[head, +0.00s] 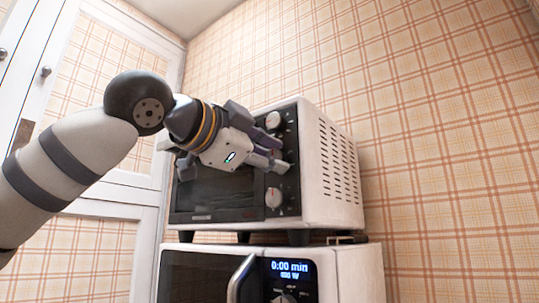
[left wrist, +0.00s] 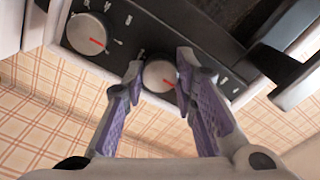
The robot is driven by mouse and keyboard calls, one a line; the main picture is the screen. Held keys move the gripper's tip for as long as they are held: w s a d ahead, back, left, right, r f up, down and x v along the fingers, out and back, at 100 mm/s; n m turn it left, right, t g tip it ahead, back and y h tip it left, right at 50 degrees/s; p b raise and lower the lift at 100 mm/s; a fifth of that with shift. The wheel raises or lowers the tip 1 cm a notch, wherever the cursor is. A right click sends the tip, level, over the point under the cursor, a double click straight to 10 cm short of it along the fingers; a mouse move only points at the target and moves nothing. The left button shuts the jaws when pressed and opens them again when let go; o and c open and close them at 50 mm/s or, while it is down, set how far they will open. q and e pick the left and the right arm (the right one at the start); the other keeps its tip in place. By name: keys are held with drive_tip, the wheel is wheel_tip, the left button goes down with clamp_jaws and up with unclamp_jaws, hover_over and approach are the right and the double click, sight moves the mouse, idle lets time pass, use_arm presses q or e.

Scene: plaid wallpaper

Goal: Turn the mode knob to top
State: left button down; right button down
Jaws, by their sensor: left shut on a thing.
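A white toaster oven (head: 338,170) has a black control panel with round silver knobs in a column. My left gripper (head: 280,160) reaches in from the left and is shut on the middle knob (left wrist: 159,75), its purple-padded fingers on either side. In the left wrist view the gripper (left wrist: 160,80) holds this knob, and its red pointer is turned toward the lower right of the picture. In the head view the fingers largely hide this knob. The panel labels are too small to tell which knob is the mode knob. My right gripper is not in view.
The top knob (head: 273,119) and bottom knob (head: 274,197) are free; the bottom one also shows in the left wrist view (left wrist: 88,33). The oven stands on a microwave (head: 355,270) with a lit display. White cabinets (head: 115,185) are at left; plaid wall is at right.

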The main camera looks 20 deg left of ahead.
use_arm(q)
drive_tip(key=shift+r, duration=0.1)
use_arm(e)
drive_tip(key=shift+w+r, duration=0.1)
use_arm(q)
drive_tip(key=m, duration=0.1)
drive_tip(key=m+p, duration=0.1)
drive_tip(key=shift+s+r+m, duration=0.2)
drive_tip(key=shift+s+m, duration=0.05)
drive_tip(key=shift+m, duration=0.05)
drive_tip(key=m+p, duration=0.1)
drive_tip(key=m, duration=0.1)
drive_tip(key=m+p, duration=0.1)
drive_tip(key=shift+s+r+m+p, duration=0.15)
drive_tip(key=shift+m+p, duration=0.25)
drive_tip(key=shift+m, duration=0.4)
drive_tip(key=shift+w+f+m+p, duration=0.25)
drive_tip(key=shift+m+p, duration=0.1)
drive_tip(key=shift+m, duration=0.45)
drive_tip(key=shift+w+f+m, duration=0.1)
drive_tip(key=shift+f+m, duration=0.05)
drive_tip(key=shift+m, duration=1.25)
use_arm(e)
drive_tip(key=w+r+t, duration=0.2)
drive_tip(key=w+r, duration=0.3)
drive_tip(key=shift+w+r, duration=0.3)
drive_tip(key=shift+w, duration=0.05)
use_arm(q)
drive_tip(key=c, duration=1.3)
unclamp_jaws()
